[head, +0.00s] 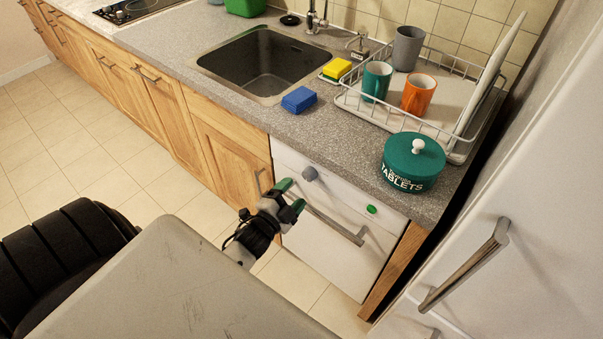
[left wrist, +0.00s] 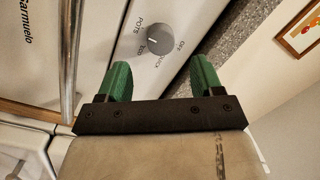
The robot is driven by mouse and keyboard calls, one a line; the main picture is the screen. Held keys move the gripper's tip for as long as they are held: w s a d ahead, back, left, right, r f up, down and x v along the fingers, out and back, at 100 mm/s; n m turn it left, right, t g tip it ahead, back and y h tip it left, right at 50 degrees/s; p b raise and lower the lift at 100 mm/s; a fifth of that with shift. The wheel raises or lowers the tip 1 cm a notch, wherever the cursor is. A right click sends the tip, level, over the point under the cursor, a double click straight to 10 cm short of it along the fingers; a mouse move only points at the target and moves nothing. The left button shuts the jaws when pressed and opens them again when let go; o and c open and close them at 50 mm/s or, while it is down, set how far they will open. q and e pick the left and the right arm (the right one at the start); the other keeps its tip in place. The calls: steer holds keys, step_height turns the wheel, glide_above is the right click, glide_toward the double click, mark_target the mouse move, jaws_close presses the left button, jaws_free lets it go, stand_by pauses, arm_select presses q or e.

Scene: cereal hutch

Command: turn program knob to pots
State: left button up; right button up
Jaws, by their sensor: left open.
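The grey program knob (head: 310,173) sits at the upper left of the white dishwasher front (head: 318,215). In the left wrist view the round knob (left wrist: 159,39) shows with labels around it, among them POTS at its left and OFF at its right. Which label its pointer faces is too small to tell. My left gripper (head: 291,195) is open and empty in front of the dishwasher, just short of the knob. In the left wrist view its green fingers (left wrist: 160,75) are spread, with the knob ahead between them and apart from them. My right gripper is not in view.
A dishwasher handle (head: 335,224) runs below the knob. A green button (head: 372,209) is at the panel's right. The counter (head: 330,135) above holds a blue sponge (head: 299,100) and a teal tablets tin (head: 412,163). A fridge handle (head: 465,265) stands out at the right.

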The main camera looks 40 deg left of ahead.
arm_select(q)
steer(key=shift+s, duration=2.25)
